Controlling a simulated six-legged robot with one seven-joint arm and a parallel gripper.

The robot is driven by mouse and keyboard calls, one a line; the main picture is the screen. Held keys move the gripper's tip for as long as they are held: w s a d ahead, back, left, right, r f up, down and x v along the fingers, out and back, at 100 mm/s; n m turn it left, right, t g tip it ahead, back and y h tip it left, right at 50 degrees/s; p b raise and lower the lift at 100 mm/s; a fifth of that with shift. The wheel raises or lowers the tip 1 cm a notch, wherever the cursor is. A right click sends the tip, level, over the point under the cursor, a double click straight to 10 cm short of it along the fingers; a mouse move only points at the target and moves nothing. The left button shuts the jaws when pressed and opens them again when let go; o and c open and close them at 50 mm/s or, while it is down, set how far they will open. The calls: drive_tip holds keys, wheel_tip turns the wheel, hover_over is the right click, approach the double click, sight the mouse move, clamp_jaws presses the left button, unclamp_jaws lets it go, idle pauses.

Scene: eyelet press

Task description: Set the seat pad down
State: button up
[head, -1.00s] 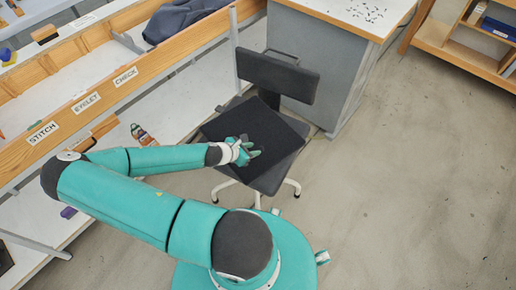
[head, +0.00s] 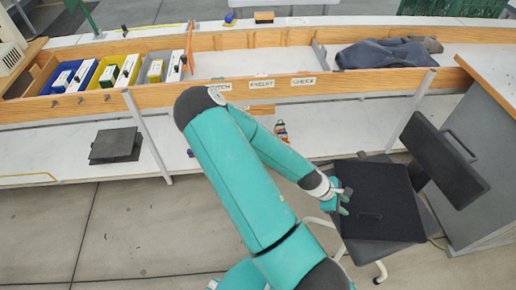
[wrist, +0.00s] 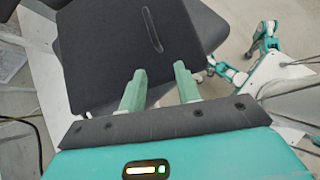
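The seat pad (head: 377,200) is a thin black square with a short slit-like mark. It lies flat on the seat of the dark grey chair (head: 450,165), turned a little against the seat, whose edges show around it. The pad also fills the upper left of the wrist view (wrist: 115,45). My gripper (head: 345,203) is at the pad's near left side in the head view. In the wrist view its two green fingers (wrist: 160,80) stand apart with nothing seen gripped between them. Their tips overlap the pad's edge; I cannot tell whether they touch it.
A long white bench with a wooden rail (head: 290,85) labelled STITCH, EYELET and CHECK runs behind the chair. Dark cloth (head: 385,52) and coloured bins (head: 85,78) are on it. A dark flat block (head: 116,146) lies on the lower shelf. A grey cabinet (head: 490,150) stands at right. Floor at left is clear.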

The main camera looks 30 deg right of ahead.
drive_tip(key=w+a+r+m+t+y, duration=0.3)
drive_tip(key=w+a+r, duration=0.45)
drive_tip(key=a, duration=0.25)
drive_tip(key=w+a+r+m+t+y, duration=0.2)
drive_tip(key=w+a+r+m+y, duration=0.1)
drive_tip(key=w+a+r, duration=0.6)
drive_tip(key=s+a+r+m+t, duration=0.1)
drive_tip(key=a+r, duration=0.3)
drive_tip(key=r, duration=0.4)
drive_tip(key=s+a+r+m+t, duration=0.1)
drive_tip(key=s+a+r+t, duration=0.2)
drive_tip(key=r, duration=0.5)
drive_tip(key=s+a+r+t+y, duration=0.1)
drive_tip(key=s+a+r, duration=0.2)
drive_tip(key=a+r, duration=0.3)
drive_tip(key=shift+s+a+r+m+t, duration=0.15)
drive_tip(key=shift+a+r+m+t, duration=0.25)
drive_tip(key=shift+r, duration=0.55)
